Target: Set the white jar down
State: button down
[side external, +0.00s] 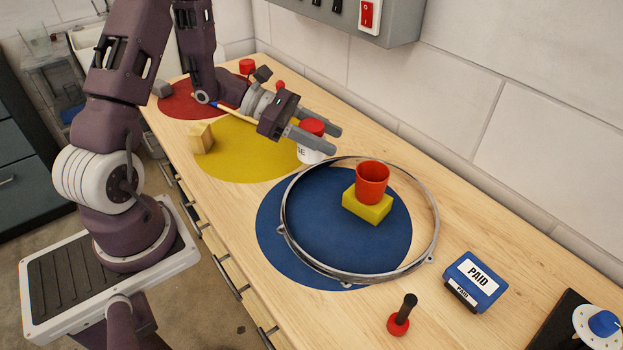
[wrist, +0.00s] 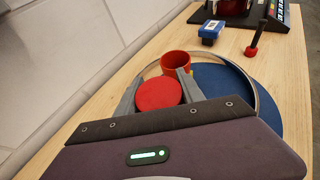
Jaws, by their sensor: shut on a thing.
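The white jar (side external: 308,154) has a red lid and part of a dark label. My gripper (side external: 318,139) is shut on it, with a finger on each side near the lid. In the side view the jar is at the right edge of the yellow disc, beside the metal hoop. I cannot tell whether its base touches the bench. In the wrist view the red lid (wrist: 159,94) shows between the fingers of my gripper (wrist: 158,88), and the jar's white body is hidden.
The metal hoop (side external: 437,222) lies around part of a blue disc (side external: 310,235). A red cup (side external: 372,184) stands on a yellow block (side external: 366,207) inside it. A wooden block (side external: 201,138) is on the yellow disc (side external: 240,165). A PAID stamp (side external: 474,280) and red-based handle (side external: 399,320) are at right.

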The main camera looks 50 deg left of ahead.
notch_tip(320, 180, up, 19)
jog(key=s+d+f+m+g+h, duration=0.1)
jog(key=s+d+f+m+g, duration=0.25)
jog(key=s+m+g, duration=0.25)
jog(key=s+d+f+m+g+h, duration=0.2)
jog(key=s+d+f+m+g, duration=0.1)
jog(key=s+d+m+g, duration=0.3)
jog(key=s+a+f+m+g+y, duration=0.2)
jog(key=s+a+m+g+y, duration=0.1)
jog(key=s+m+g+y, duration=0.25)
jog(key=s+a+f+m+g+y, duration=0.2)
jog(key=s+m+g+y, duration=0.2)
jog(key=s+m+y, duration=0.15)
jog(key=a+r+m+t+y, duration=0.2)
jog(key=a+m+t+y, duration=0.3)
jog(key=a+m+y, duration=0.85)
jog(key=w+a+r+m+t+y, duration=0.2)
jog(key=w+a+r+m+t, duration=0.4)
jog(key=w+r+m+t, duration=0.35)
jog(key=shift+t, duration=0.4)
notch_tip(320, 180, down, 29)
jog(key=shift+d+f, duration=0.1)
jog(key=shift+d, duration=0.05)
